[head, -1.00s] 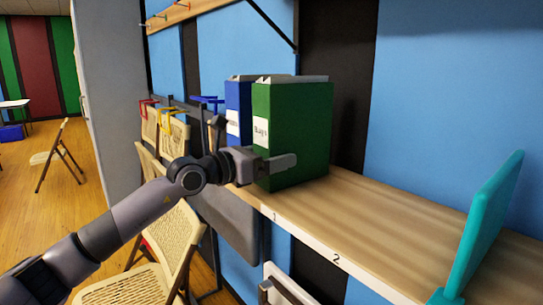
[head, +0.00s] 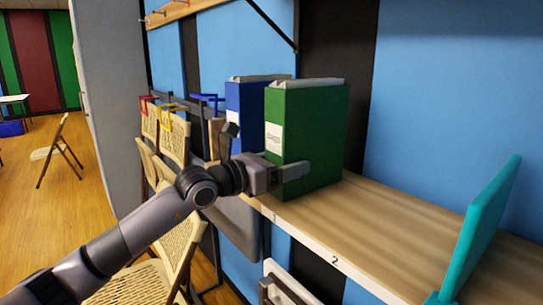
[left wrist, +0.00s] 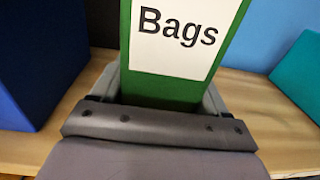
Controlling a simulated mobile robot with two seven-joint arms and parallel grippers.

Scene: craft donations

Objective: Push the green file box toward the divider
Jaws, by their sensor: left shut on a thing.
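The green file box (head: 318,125) stands upright on the wooden shelf. Its white label reads "Bags" in the left wrist view (left wrist: 160,88). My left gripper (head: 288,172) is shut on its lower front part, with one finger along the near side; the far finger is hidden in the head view. In the left wrist view the fingers show on both sides of the box. The teal divider (head: 488,228) stands upright further right on the shelf, with a clear gap between it and the box. My right gripper is not in view.
A blue file box (head: 243,112) stands on the shelf left of the green one, apart from it. The shelf (head: 390,228) is bare between green box and divider. Folding chairs (head: 165,245) hang and stand below left, near my left arm.

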